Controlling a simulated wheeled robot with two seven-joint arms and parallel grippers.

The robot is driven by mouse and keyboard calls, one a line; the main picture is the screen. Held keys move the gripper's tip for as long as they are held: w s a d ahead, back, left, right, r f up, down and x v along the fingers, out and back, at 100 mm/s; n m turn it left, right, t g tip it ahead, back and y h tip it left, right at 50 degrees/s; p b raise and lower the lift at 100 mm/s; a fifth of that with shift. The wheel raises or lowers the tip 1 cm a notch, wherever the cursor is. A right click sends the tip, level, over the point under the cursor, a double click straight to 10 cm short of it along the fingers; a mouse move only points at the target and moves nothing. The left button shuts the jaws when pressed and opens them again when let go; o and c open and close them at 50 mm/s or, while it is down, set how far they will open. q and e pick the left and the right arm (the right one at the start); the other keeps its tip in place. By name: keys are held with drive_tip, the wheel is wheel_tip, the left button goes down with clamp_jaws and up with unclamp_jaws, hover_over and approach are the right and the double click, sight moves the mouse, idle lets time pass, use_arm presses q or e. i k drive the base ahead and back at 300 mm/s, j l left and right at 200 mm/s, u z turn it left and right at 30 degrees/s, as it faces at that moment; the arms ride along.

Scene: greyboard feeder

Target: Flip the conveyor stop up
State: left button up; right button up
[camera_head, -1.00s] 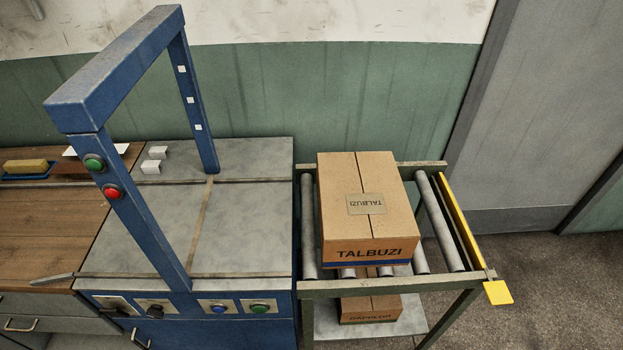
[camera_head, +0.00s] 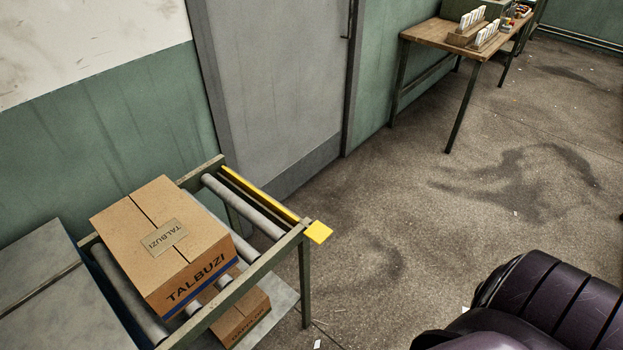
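The conveyor stop is a yellow bar (camera_head: 262,196) along the right end of the roller conveyor (camera_head: 265,259). It lies low, about level with the frame, and has a flat yellow tab (camera_head: 318,232) at its near end, sticking out past the conveyor corner. A cardboard box (camera_head: 166,243) marked TALBUZI sits on the rollers, with bare rollers between it and the stop. Neither gripper shows in the head view. A dark, rounded part of my own arm shows at the lower right.
A second box (camera_head: 239,318) lies on the shelf under the rollers. A grey machine table (camera_head: 35,262) stands at the left. A grey door (camera_head: 275,85) is behind. A wooden table (camera_head: 436,34) stands far at the back right. The floor right of the conveyor is open.

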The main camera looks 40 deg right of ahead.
sight(317, 232)
drive_tip(key=z, duration=0.9)
